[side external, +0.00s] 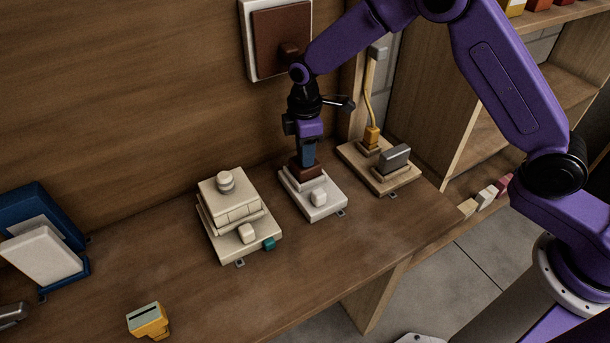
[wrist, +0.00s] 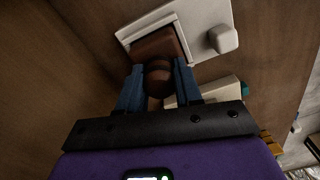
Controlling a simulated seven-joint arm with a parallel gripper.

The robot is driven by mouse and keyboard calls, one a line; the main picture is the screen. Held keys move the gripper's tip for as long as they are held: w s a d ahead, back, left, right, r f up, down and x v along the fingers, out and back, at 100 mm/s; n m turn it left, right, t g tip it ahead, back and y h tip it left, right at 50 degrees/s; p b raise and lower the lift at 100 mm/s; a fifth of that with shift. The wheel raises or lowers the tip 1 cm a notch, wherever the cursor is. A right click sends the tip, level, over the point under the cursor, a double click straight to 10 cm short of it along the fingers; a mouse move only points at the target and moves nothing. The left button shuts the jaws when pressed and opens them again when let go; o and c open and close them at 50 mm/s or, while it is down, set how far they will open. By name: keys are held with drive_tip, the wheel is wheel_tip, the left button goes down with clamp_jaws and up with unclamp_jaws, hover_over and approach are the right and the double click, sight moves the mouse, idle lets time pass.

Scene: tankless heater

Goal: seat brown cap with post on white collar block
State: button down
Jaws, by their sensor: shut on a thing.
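The brown cap (side external: 303,170) is a small dark block, at the rear part of the white collar block (side external: 324,210) in the side view. In the wrist view the brown cap (wrist: 156,47) has a round post (wrist: 158,78) rising from it. My gripper (side external: 308,160) points down over it, and its blue fingers (wrist: 158,85) are shut on the post. The cap lies within or just over the white collar block's rim (wrist: 150,23). Whether it is fully down I cannot tell. A white knob (wrist: 222,39) stands on the same block beside the cap.
A cream stacked block (side external: 236,215) with a teal tab stands left of the collar block. A wooden base with a yellow plug and grey block (side external: 393,158) stands right. A brown-faced white panel (side external: 281,38) hangs on the wall behind. The front bench is mostly clear around a yellow meter (side external: 148,320).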

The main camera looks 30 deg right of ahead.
drive_tip(key=shift+f, duration=0.15)
drive_tip(key=c, duration=0.7)
unclamp_jaws()
wheel_tip(320, 180, up, 8)
drive_tip(key=shift+f, duration=0.2)
idle(0.3)
